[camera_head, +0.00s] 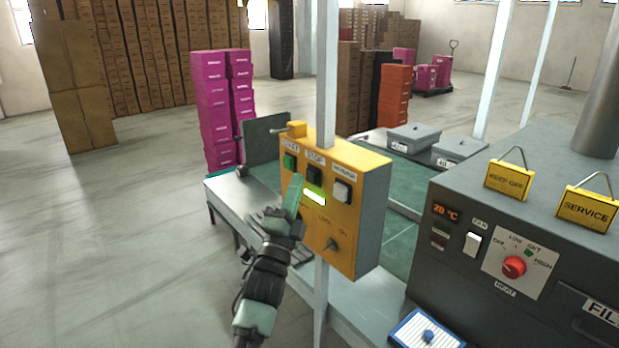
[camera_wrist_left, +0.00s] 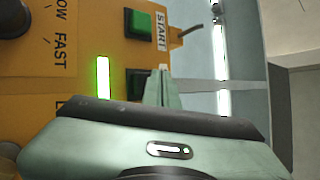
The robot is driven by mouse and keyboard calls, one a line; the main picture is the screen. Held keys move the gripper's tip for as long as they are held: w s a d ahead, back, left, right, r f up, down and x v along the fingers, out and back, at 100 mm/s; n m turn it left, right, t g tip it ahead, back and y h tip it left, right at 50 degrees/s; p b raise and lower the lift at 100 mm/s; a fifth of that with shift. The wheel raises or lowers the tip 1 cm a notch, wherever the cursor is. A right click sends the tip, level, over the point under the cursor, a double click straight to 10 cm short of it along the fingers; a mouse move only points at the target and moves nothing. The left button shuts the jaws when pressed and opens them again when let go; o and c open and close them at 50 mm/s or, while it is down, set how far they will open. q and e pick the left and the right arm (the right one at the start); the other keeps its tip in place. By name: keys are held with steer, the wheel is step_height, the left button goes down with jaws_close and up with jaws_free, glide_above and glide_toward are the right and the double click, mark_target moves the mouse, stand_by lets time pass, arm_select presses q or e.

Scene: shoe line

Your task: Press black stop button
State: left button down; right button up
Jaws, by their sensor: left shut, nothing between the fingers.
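The black stop button (camera_head: 314,175) is on the yellow control box (camera_head: 367,215), under a STOP label, between a green start button (camera_head: 290,161) and a white button (camera_head: 342,191). My left gripper (camera_head: 296,183) is shut and empty, with its fingertips pointing up in front of the box, just left of and below the black button. In the left wrist view the shut fingers (camera_wrist_left: 162,80) stand beside the black button (camera_wrist_left: 137,83), partly covering its edge. I cannot tell whether they touch it. My right gripper is not in view.
A lit green bar (camera_head: 315,197) and a toggle switch (camera_head: 332,244) are lower on the box. The box is on a white post (camera_head: 327,70) by the conveyor (camera_head: 245,205). A dark machine (camera_head: 460,270) with a red knob (camera_head: 514,267) stands at right.

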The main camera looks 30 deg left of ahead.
arm_select(q)
steer(key=shift+w+d, duration=0.1)
steer(key=shift+w, duration=0.05)
stand_by(0.8)
steer(key=shift+w+d, duration=0.1)
steer(key=shift+w, duration=0.15)
steer(key=shift+w+d+b, duration=0.2)
steer(key=shift+w+b, duration=0.25)
steer(key=shift+w, duration=0.05)
stand_by(0.7)
steer(key=shift+s+a, duration=0.1)
steer(key=shift+s, duration=0.05)
steer(key=shift+s+a+p, duration=0.25)
steer(key=shift+s+p, duration=0.1)
steer(key=shift+s, duration=0.4)
steer(key=shift+s, duration=0.1)
steer(key=shift+s+a+p, duration=0.25)
steer(key=shift+s+a, duration=0.05)
steer(key=shift+s, duration=0.45)
steer(key=shift+s+a+p, duration=0.25)
steer(key=shift+s+a, duration=0.1)
steer(key=shift+s, duration=0.4)
steer(key=shift+s+a+p, duration=0.25)
steer(key=shift+s+a, duration=0.05)
steer(key=shift+s, duration=0.45)
